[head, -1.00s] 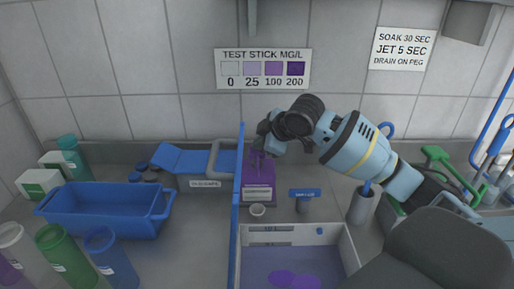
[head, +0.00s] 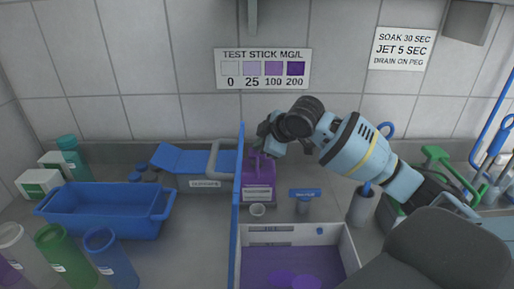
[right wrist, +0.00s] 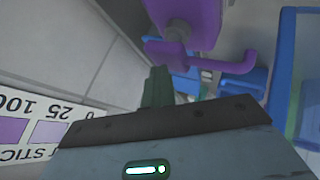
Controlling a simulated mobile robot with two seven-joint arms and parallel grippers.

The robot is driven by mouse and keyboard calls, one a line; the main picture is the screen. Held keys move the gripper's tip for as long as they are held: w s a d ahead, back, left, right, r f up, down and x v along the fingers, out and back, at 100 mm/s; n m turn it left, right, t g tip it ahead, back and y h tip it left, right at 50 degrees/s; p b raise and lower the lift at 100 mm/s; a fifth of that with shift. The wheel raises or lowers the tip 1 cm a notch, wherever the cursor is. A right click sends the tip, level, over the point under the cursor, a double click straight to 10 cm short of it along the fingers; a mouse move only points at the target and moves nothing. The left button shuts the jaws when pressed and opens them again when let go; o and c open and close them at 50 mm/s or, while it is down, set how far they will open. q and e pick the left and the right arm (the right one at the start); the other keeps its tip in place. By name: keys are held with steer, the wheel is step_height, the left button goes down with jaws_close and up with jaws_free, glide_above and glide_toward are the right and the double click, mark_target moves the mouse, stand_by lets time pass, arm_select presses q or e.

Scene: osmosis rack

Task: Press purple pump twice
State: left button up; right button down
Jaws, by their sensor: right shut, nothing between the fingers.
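The purple pump bottle (head: 258,180) stands against the back of the counter, just right of the blue divider, with a white label on its front. My right gripper (head: 262,142) is over its top, shut and empty, and hides part of the pump head. In the right wrist view the purple pump (right wrist: 215,60) with its spout shows just beyond the shut fingers (right wrist: 158,85). I cannot tell whether the fingers touch the pump head. My left gripper is not in view.
A small cup (head: 257,210) stands in front of the pump. A blue divider (head: 238,200) rises close on its left. A white-rimmed bin (head: 350,250) with purple contents lies in front. A grey holder (head: 361,208) and green-handled tools (head: 437,155) stand to the right.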

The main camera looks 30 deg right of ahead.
steer(key=shift+r, duration=1.15)
step_height(320, 180, up, 5)
steer(key=shift+r, duration=0.1)
stand_by(0.9)
